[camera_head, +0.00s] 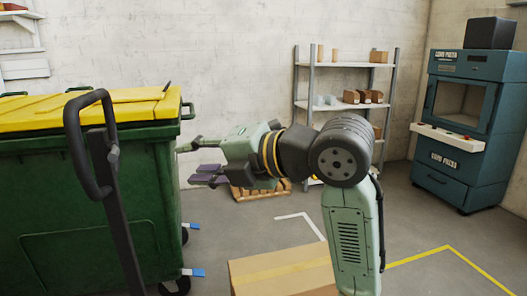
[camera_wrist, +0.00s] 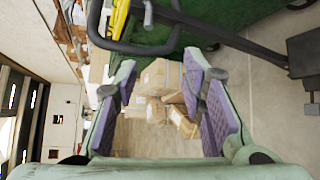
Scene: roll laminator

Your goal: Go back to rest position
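My gripper (camera_head: 194,161) is stretched out to the left in the head view, beside the right side of a green bin with a yellow lid. In the wrist view my gripper (camera_wrist: 165,100) shows its two purple-padded fingers wide apart. Nothing is between the pads; cardboard boxes (camera_wrist: 160,90) show through the gap, well beyond the fingers. My green arm stands bent at the right of the middle in the head view.
The green bin (camera_head: 90,190) fills the left, with a black handle (camera_head: 85,150) before it. A cardboard box (camera_head: 285,270) lies in front of my arm. A shelf (camera_head: 345,105) and a blue press machine (camera_head: 468,110) stand behind. Grey floor is free at right.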

